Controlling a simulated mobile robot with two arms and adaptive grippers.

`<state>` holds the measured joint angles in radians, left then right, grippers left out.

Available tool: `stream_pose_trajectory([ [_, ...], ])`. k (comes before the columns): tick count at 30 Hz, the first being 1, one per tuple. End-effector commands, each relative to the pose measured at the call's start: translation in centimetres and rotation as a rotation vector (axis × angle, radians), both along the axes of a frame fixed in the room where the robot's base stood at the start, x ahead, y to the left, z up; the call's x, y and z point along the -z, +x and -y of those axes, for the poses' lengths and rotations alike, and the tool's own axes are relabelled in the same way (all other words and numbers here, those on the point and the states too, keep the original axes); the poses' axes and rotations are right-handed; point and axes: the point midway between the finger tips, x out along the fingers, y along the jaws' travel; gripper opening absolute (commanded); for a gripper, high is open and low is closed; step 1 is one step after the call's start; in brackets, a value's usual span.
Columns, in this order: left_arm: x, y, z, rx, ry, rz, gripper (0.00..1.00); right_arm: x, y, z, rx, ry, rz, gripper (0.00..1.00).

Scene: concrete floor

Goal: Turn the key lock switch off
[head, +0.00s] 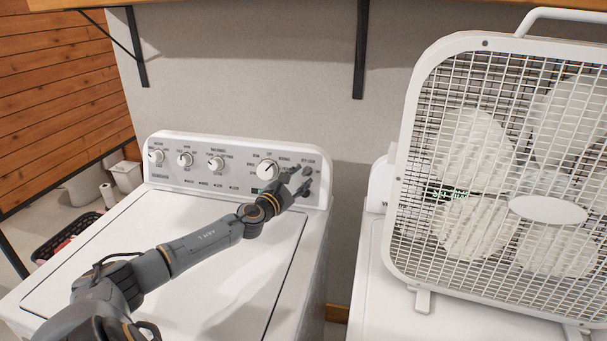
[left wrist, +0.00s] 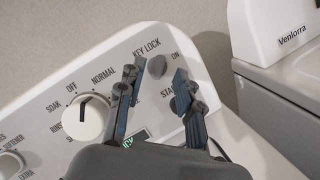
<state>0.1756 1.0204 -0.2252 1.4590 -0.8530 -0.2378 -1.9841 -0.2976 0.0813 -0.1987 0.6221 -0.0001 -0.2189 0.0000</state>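The key lock switch is a small dark grey knob (left wrist: 157,67) under the "KEY LOCK" label on the white washer's control panel (left wrist: 60,82). It shows in the left wrist view, between the tips of my left gripper's fingers. My left gripper (head: 301,178) is open at the panel's right end. In the left wrist view, one finger is left of the knob and the other right of it. I cannot tell whether either finger touches the knob. In the head view the gripper largely covers the knob. My right gripper is not in view.
A large white dial (head: 267,170) sits just left of the gripper, with smaller dials (head: 216,164) further left. A white box fan (head: 411,200) stands on the neighbouring machine at right. A wooden shelf with black brackets (head: 361,50) is above. The washer lid (head: 120,255) is clear under my arm.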

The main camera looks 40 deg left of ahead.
Motion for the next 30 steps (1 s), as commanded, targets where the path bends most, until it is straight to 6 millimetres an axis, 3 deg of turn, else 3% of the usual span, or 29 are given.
stream_pose_trajectory([
  [7, 0.0, 2.1, -0.5, -0.002, -0.001, 0.001, 0.35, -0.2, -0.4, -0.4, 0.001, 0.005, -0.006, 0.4],
  [18, 0.1, 2.5, -0.5, 0.001, 0.0, -0.001, 0.35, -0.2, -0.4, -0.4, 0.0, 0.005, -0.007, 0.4],
  [23, 0.0, 2.5, -0.5, 0.0, 0.0, 0.0, 0.02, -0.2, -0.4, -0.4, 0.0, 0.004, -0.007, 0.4],
  [30, 0.1, 2.5, -0.5, 0.0, -0.002, 0.0, 0.0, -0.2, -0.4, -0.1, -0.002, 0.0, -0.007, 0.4],
])
